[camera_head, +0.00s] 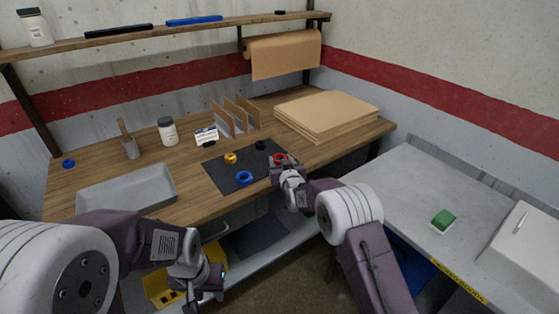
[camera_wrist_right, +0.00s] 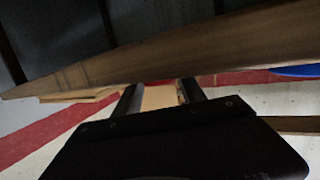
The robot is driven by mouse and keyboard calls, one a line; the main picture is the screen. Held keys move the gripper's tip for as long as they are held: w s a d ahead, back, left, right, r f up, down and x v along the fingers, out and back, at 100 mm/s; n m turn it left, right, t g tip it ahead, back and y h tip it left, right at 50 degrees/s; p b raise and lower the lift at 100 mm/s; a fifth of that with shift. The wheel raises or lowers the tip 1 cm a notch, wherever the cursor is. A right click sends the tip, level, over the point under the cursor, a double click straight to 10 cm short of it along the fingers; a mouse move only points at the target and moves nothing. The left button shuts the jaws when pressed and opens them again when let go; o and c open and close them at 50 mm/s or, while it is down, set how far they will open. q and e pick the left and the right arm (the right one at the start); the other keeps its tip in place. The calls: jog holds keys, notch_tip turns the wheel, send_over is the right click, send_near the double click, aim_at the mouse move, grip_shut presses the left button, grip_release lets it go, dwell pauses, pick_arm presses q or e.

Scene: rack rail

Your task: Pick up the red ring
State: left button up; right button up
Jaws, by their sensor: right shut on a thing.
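The red ring (camera_head: 280,158) is at the right edge of the dark mat (camera_head: 222,176), at the tip of my right gripper (camera_head: 283,165). That gripper is shut on it. I cannot tell whether the ring touches the mat or is lifted.
A yellow ring (camera_head: 231,158), a blue ring (camera_head: 244,178) and a black ring (camera_head: 260,145) are close by on the mat. Upright dividers (camera_head: 238,115) and a stack of brown sheets (camera_head: 327,114) stand behind. A grey tray (camera_head: 127,190) lies at left.

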jog(key=shift+r, duration=0.1)
jog(key=r, duration=0.4)
jog(key=shift+s+d+r, duration=0.1)
jog(key=shift+d+r, duration=0.15)
jog(key=shift+d, duration=0.15)
jog(key=s+d+r, duration=0.2)
jog(key=d+r, duration=0.1)
jog(key=d, duration=0.2)
jog(key=s+d+r+p, duration=0.1)
jog(key=s+d+r, duration=0.1)
jog(key=d, duration=0.3)
jog(key=shift+r, duration=0.65)
